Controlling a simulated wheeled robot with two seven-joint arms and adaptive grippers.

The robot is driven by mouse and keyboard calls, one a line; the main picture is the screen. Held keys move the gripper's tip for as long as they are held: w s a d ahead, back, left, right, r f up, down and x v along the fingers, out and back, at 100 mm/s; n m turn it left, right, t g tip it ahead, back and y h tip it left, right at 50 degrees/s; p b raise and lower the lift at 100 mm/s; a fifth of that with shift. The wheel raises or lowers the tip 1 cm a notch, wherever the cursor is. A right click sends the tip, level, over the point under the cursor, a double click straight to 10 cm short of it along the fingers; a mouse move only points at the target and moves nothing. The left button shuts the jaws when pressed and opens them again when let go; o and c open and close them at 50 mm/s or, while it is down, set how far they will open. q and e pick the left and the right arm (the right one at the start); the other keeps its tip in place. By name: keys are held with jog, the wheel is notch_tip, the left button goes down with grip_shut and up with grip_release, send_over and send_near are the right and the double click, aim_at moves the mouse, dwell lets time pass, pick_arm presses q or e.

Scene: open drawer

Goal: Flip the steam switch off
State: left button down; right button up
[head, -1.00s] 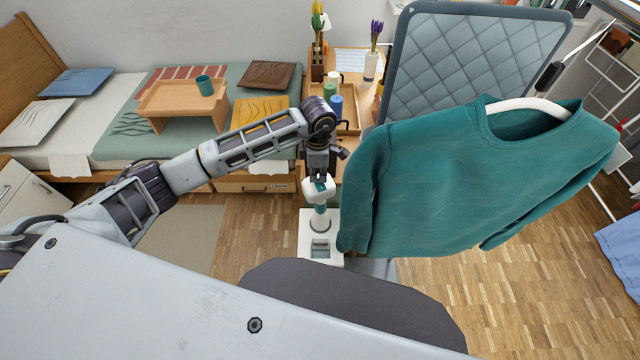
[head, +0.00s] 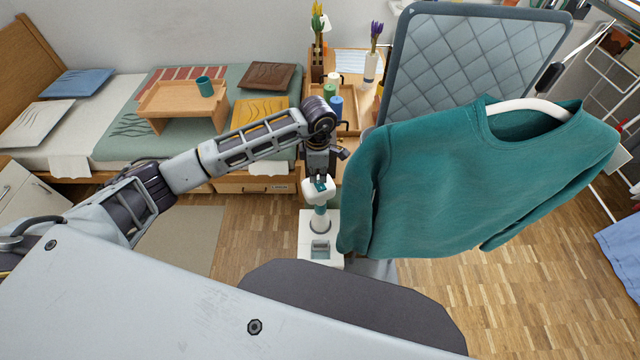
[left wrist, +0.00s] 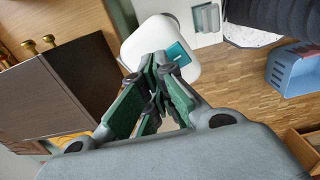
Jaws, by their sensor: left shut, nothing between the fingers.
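The steamer has a white head (head: 318,192) with a small teal switch (head: 321,186) on it, above a teal neck and a white base (head: 308,243). In the left wrist view the white head (left wrist: 148,38) is at the top centre, and the teal switch (left wrist: 178,52) is on its right side. My left gripper (head: 320,179) is shut and empty, pointing down at the head. In the left wrist view its fingertips (left wrist: 162,66) are right beside the switch and partly overlap the head; I cannot tell whether they touch. My right gripper is not in view.
A teal sweater (head: 470,180) hangs on a white hanger just right of the steamer, before a quilted board (head: 475,65). A desk with a wooden tray (head: 349,122) stands behind. A bed with a bed tray (head: 178,98) is at the left. The floor left of the steamer is open.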

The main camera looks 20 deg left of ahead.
aim_at(318, 183)
pick_arm(q)
jog(key=shift+r+p, duration=1.35)
jog(key=shift+r, duration=1.75)
jog(key=shift+s+f, duration=0.1)
jog(key=shift+s, duration=0.05)
